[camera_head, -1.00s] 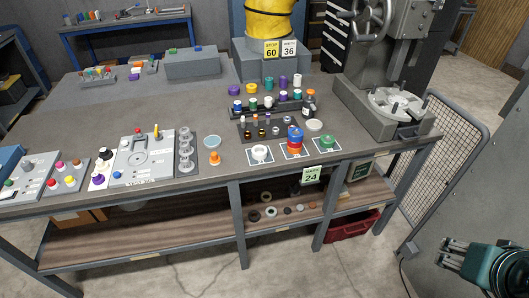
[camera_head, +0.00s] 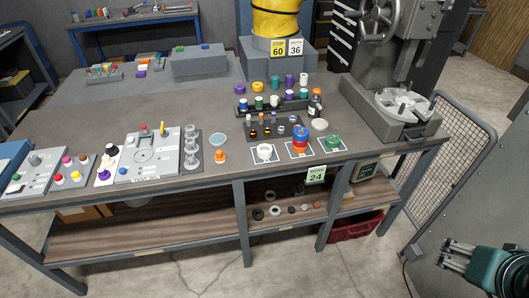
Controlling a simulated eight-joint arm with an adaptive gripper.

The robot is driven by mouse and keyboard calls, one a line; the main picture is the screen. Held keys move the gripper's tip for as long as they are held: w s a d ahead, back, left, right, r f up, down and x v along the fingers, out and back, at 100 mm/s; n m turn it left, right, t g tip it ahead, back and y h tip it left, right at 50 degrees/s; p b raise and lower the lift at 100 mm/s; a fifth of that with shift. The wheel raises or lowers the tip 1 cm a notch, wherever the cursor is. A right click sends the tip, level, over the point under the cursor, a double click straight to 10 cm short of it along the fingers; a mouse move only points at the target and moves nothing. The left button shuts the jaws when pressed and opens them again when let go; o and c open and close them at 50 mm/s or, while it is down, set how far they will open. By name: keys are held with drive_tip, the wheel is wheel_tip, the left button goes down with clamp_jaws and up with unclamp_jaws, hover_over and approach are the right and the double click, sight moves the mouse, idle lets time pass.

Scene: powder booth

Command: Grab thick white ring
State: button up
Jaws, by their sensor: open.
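A thick white ring (camera_head: 264,152) lies on a pale card near the front edge of the grey workbench (camera_head: 190,98), left of a card bearing stacked blue and orange-red rings (camera_head: 300,140). It looks pale and round; its hole is hard to make out at this size. My gripper (camera_head: 446,253) is at the lower right of the head view, beyond the bench's right end and far from the ring. Its fingers point left, apart and empty.
A green ring (camera_head: 333,141) sits on the card to the right, and an orange piece (camera_head: 220,156) stands to the left. Racks of small bottles (camera_head: 272,103) are behind. A grey press (camera_head: 390,105) and a mesh guard (camera_head: 465,150) stand at the right. Several rings lie on the lower shelf (camera_head: 170,235).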

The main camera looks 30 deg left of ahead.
drive_tip(key=shift+r, duration=0.1)
drive_tip(key=w+a+r+n+g+p, duration=0.1)
drive_tip(key=w+a+r+n+p, duration=0.25)
drive_tip(key=w+a, duration=0.45)
drive_tip(key=w+a+r+n+g+y+p, duration=0.1)
drive_tip(key=w+a+r+n+g+p, duration=0.25)
drive_tip(key=a, duration=0.65)
drive_tip(key=w+a+r+n+t+p, duration=0.1)
drive_tip(key=w+a+r+n+p, duration=0.2)
drive_tip(key=w+a, duration=0.55)
drive_tip(key=w+a+f+n+g+p, duration=0.1)
drive_tip(key=w+a+f+n+p, duration=0.15)
drive_tip(key=a, duration=0.65)
drive_tip(key=w+a+f+n+g+p, duration=0.15)
drive_tip(key=a+p, duration=0.25)
drive_tip(key=a, duration=0.6)
drive_tip(key=s+a+f+n+p, duration=0.2)
drive_tip(key=a+f, duration=0.3)
drive_tip(key=a, duration=0.4)
drive_tip(key=s+a+f+n+g+h+p, duration=0.1)
drive_tip(key=s+a+f+p, duration=0.2)
drive_tip(key=a, duration=0.6)
wheel_tip(320, 180, down, 2)
drive_tip(key=shift+a+f+n, duration=0.15)
drive_tip(key=shift+n, duration=0.25)
drive_tip(key=shift+f, duration=0.1)
